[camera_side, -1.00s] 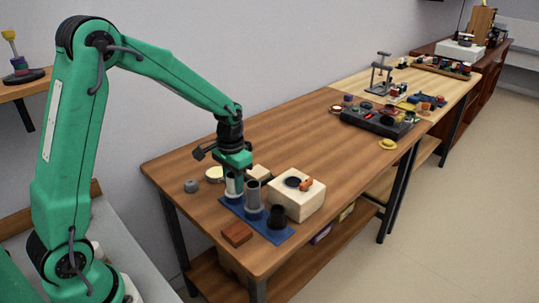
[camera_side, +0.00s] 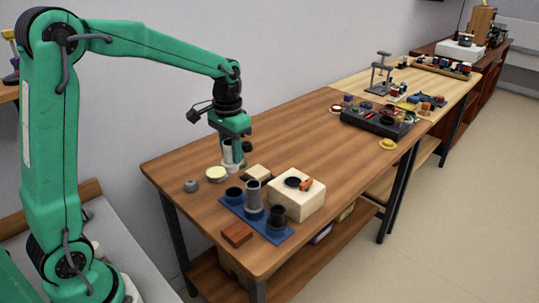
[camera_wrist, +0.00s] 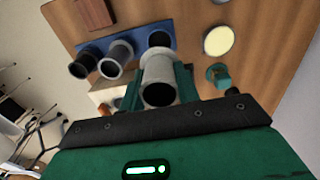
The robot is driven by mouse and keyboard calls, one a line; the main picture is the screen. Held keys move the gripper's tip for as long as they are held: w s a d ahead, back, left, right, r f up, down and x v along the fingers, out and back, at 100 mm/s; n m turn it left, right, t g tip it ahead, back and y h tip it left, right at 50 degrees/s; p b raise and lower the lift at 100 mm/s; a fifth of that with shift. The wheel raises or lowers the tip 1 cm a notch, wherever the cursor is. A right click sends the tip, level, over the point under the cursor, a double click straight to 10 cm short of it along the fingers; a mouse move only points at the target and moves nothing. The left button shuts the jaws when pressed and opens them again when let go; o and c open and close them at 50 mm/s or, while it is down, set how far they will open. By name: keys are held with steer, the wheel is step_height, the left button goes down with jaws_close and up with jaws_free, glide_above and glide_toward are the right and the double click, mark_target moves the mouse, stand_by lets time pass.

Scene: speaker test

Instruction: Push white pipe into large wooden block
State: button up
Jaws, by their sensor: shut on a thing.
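The white pipe (camera_side: 228,154) is held upright between the jaws of my green gripper (camera_side: 234,160), above the table. In the wrist view, the pipe (camera_wrist: 158,68) sits between the two green fingers (camera_wrist: 158,90), its dark open end facing the camera. The large pale wooden block (camera_side: 297,204) stands to the right and nearer the side camera, apart from the pipe. A dark round opening (camera_side: 293,182) shows on its top, with a small orange-brown piece (camera_side: 306,185) beside it. Part of the block (camera_wrist: 104,92) shows in the wrist view, partly hidden by my gripper.
A blue rack (camera_side: 234,207) holds an empty dark cup (camera_side: 234,193), a grey pipe (camera_side: 253,196) and a black pipe (camera_side: 277,216). A reddish-brown block (camera_side: 237,234), a cream-topped disc (camera_side: 216,173) and a grey knob (camera_side: 191,186) lie nearby.

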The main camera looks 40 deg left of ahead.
stand_by(0.6)
steer(key=shift+w+d+r, duration=0.15)
steer(key=shift+w+d, duration=0.15)
steer(key=shift+w, duration=0.1)
steer(key=w+d+r, duration=0.3)
steer(key=w+d, duration=0.7)
steer(key=d, duration=0.1)
steer(key=shift+r, duration=0.3)
steer(key=shift+w+f, duration=0.1)
steer(key=shift+f, duration=0.05)
steer(key=shift+f, duration=3.3)
steer(key=shift+f, duration=1.5)
stand_by(0.6)
